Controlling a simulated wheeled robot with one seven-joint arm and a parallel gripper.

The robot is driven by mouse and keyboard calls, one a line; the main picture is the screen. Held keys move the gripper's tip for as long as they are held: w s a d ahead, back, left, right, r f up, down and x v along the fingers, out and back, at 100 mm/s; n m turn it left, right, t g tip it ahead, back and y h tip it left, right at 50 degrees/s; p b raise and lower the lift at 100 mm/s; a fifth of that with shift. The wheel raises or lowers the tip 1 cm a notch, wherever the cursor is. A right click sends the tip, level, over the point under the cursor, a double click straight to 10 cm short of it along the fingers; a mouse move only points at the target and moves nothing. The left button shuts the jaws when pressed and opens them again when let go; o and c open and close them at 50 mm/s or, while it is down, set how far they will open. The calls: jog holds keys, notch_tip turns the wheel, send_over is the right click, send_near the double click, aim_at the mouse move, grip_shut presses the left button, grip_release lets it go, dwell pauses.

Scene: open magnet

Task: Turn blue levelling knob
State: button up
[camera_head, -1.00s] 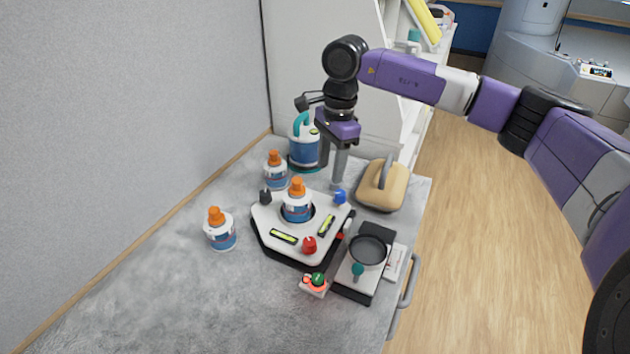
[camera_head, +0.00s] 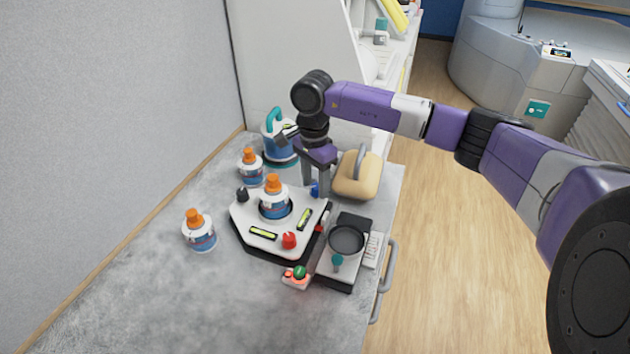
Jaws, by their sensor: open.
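The blue levelling knob (camera_head: 315,189) is at the back right corner of the white levelling platform (camera_head: 270,239). My gripper (camera_head: 317,192) points down at that corner with its jaws open, its fingers beside and partly over the knob. I cannot tell whether the fingers touch it. A red knob (camera_head: 289,240) is at the platform's front and a black knob (camera_head: 242,194) at its back left. Two yellow-green level vials (camera_head: 263,234) lie on top. A white and blue bottle with an orange cap (camera_head: 274,199) stands upright in the platform's middle ring.
A tan padded block with a grey handle (camera_head: 357,175) stands close right of my gripper. Behind are a blue-white jug (camera_head: 279,139) and another orange-capped bottle (camera_head: 251,168). A third bottle (camera_head: 199,231) stands left. A device with a round dark pan (camera_head: 347,240) is front right. The front-left table is clear.

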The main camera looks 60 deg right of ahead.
grip_shut()
jog(key=shift+f+m+b, duration=0.1)
jog(key=shift+m+b, duration=0.25)
jog(key=shift+m, duration=0.05)
jog(key=m+b, duration=0.2)
jog(key=m, duration=0.2)
jog(key=shift+d, duration=0.1)
jog(key=m+b, duration=0.2)
jog(key=m, duration=0.3)
jog(key=shift+w+b, duration=0.1)
jog(key=shift+b, duration=0.25)
jog(key=m+b, duration=0.1)
jog(key=m, duration=0.4)
jog(key=shift+d+b, duration=0.1)
jog(key=shift+b, duration=0.25)
jog(key=m+b, duration=0.1)
jog(key=m, duration=0.3)
jog(key=shift+d+m+t+y+b, duration=0.1)
jog(key=shift+m+t+y+b, duration=0.2)
jog(key=shift+m+b, duration=0.1)
